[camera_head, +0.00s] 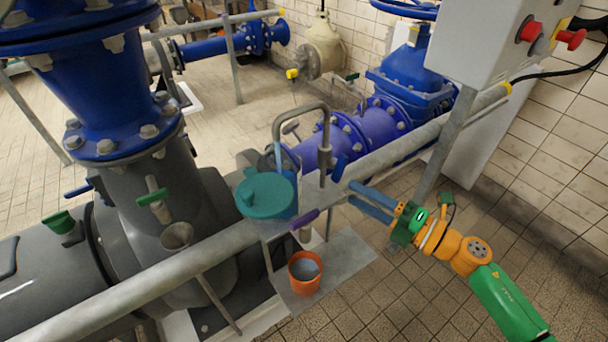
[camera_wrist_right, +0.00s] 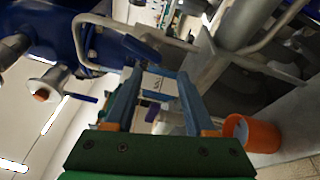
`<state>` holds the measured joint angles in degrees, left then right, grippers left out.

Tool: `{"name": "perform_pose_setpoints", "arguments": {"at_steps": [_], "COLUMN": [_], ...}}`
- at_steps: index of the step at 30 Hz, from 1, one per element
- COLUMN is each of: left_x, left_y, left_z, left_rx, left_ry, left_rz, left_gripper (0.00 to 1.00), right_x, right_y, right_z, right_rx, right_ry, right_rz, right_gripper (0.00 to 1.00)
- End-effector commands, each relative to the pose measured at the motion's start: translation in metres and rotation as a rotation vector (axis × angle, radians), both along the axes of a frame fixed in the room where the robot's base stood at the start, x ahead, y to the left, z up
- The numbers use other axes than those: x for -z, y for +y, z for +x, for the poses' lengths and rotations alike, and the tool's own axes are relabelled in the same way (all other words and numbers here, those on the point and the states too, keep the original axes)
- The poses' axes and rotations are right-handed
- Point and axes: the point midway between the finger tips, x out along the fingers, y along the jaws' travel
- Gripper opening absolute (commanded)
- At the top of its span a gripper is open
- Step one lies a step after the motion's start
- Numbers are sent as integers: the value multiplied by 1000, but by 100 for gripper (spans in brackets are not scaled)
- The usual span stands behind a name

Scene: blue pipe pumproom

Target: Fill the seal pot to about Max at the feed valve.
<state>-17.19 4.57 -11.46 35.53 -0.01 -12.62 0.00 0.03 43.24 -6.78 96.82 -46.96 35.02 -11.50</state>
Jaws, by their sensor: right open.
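A teal-lidded pot (camera_head: 265,194) with a blue body stands on a small bracket beside the grey rail; it looks like the seal pot. Its level and any Max mark cannot be made out. A bent grey pipe (camera_head: 303,108) arches above it. A purple lever (camera_head: 303,219) and a small blue lever (camera_head: 340,168) sit near this pipe; I cannot tell which works the feed valve. My right gripper (camera_head: 351,192) is open, to the right of the pot and levers, fingers pointing left. In the right wrist view the gripper (camera_wrist_right: 158,84) shows nothing clearly held. My left gripper is out of view.
An orange cup (camera_head: 304,273) stands on a grey plate (camera_head: 345,262) below the purple lever; it also shows in the right wrist view (camera_wrist_right: 252,134). The long grey rail (camera_head: 140,283) crosses in front of blue pipework (camera_head: 375,128).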

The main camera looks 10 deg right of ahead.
Motion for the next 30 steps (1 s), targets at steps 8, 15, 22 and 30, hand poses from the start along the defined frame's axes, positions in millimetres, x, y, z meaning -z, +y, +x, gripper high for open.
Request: {"name": "perform_pose_setpoints", "arguments": {"at_steps": [8, 15, 22, 30], "left_x": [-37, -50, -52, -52], "left_y": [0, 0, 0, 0], "left_z": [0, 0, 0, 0], "left_rx": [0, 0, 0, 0], "left_ry": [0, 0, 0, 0], "left_rz": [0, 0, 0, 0], "left_gripper": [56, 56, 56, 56], "right_x": [-33, -35, -31, -29], "right_y": [-5, 13, 26, 26], "right_z": [-19, 19, 40, 42], "right_rx": [263, 271, 267, 265], "right_ry": [-610, -625, -623, -622], "right_rz": [-840, -858, -858, -858], "right_gripper": [45, 45, 45, 40]}}
